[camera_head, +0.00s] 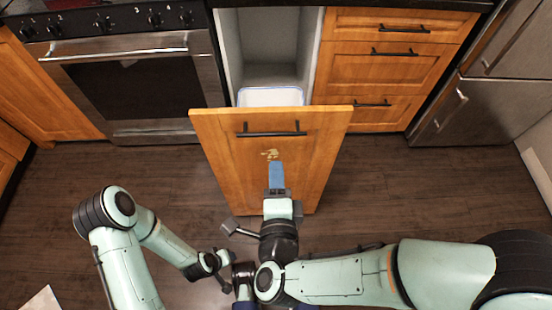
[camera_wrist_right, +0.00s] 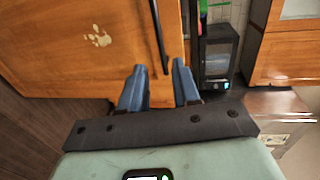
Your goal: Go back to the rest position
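My right gripper (camera_head: 276,178) has blue fingers and points at the wooden front of a pulled-out drawer (camera_head: 225,150), below its black handle (camera_head: 271,130). In the right wrist view my right gripper (camera_wrist_right: 158,85) is open, with its fingers apart and nothing between them. The handle (camera_wrist_right: 158,38) shows beyond the fingers, apart from them. My left arm is folded at the lower left of the head view. My left gripper (camera_head: 222,268) is small and dark there, partly crowded by my right arm; its opening is unclear.
The drawer stands out from the cabinet, with a white bin (camera_head: 270,96) behind its front. An oven (camera_head: 135,85) is on the left, closed drawers (camera_head: 385,70) and a steel fridge (camera_head: 470,110) on the right. The dark floor (camera_head: 380,190) is clear.

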